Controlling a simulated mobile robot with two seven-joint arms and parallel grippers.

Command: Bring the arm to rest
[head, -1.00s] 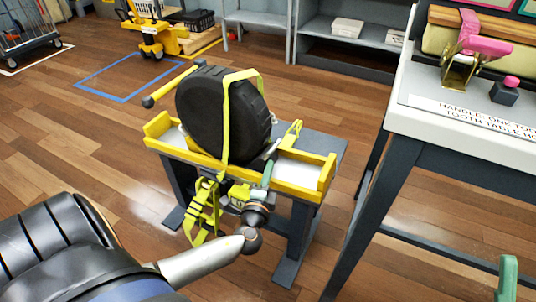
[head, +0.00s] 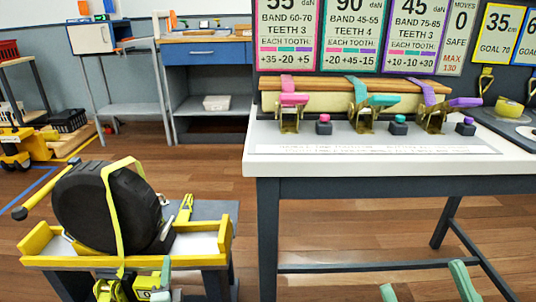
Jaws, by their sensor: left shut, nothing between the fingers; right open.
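My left gripper (head: 165,268) shows only as pale green fingertips at the bottom left, shut and empty, close to the ratchet buckle (head: 112,288) at the front of the yellow stand. I cannot tell whether it touches the buckle or the strap. Its arm is out of frame. My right gripper (head: 430,283) is open at the bottom right, two green fingers apart with nothing between them, in front of the white table. A black tyre (head: 85,208) stands upright on the yellow stand (head: 38,240), with a yellow-green strap (head: 112,205) over it.
The white table (head: 370,163) at right bears three ratchets with pink, teal and purple straps, such as the pink one (head: 290,117). Signs hang behind it. A blue-drawer workbench (head: 205,52) and a yellow toy truck (head: 15,150) stand behind. Wooden floor between is clear.

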